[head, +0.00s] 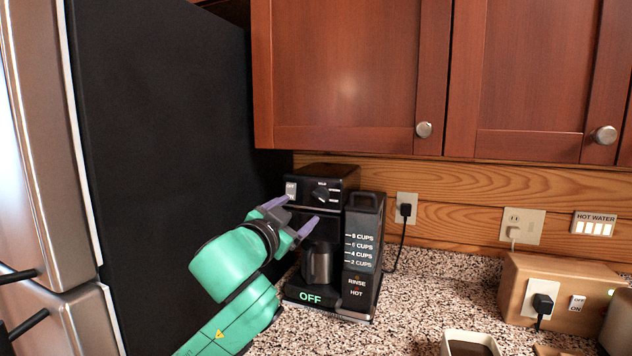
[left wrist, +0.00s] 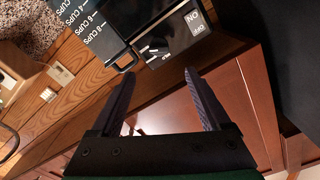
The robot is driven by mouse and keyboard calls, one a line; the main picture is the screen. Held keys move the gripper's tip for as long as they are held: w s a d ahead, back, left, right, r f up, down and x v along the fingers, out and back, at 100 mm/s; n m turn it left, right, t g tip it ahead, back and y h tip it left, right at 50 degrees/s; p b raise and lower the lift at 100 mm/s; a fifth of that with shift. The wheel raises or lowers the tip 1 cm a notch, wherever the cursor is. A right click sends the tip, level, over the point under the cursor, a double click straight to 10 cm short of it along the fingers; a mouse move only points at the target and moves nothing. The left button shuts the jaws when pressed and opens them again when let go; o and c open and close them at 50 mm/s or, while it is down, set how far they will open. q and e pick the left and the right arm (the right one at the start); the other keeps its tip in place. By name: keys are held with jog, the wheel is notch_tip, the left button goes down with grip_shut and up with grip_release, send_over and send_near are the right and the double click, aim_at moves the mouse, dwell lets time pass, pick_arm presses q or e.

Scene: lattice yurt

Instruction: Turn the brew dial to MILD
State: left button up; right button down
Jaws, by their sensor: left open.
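The black coffee maker (head: 323,172) stands on the counter beside the fridge. Its brew dial (head: 321,194) is a black knob high on the front, with small white labels around it; which label it points at is too small to read. The dial area also shows in the left wrist view (left wrist: 158,46), beyond my fingers. My left gripper (head: 302,209) is open and empty, its two purple fingers in front of the machine's upper front, just below and left of the dial, seemingly apart from it. In the left wrist view the open fingers (left wrist: 162,72) point towards the panel. My right gripper is not in view.
An ON/OFF switch (head: 291,190) sits left of the dial. A carafe (head: 318,264) stands below, with a water gauge (head: 361,250) at right. Cabinets (head: 350,75) hang above and the dark fridge side (head: 165,150) is close on the left. A wooden box (head: 555,275) stands right.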

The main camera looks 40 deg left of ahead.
aim_at(318, 198)
pick_arm(q)
jog(key=p+x, duration=0.3)
jog(key=x, duration=0.7)
jog(key=shift+w+a, duration=0.2)
jog(key=shift+w, duration=0.15)
jog(key=shift+w+a+f, duration=0.1)
jog(key=shift+w+f, duration=0.1)
jog(key=shift+w, duration=0.15)
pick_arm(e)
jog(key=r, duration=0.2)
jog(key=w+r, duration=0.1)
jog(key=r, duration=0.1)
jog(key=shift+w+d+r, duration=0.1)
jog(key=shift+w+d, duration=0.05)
pick_arm(q)
jog(key=shift+c, duration=0.3)
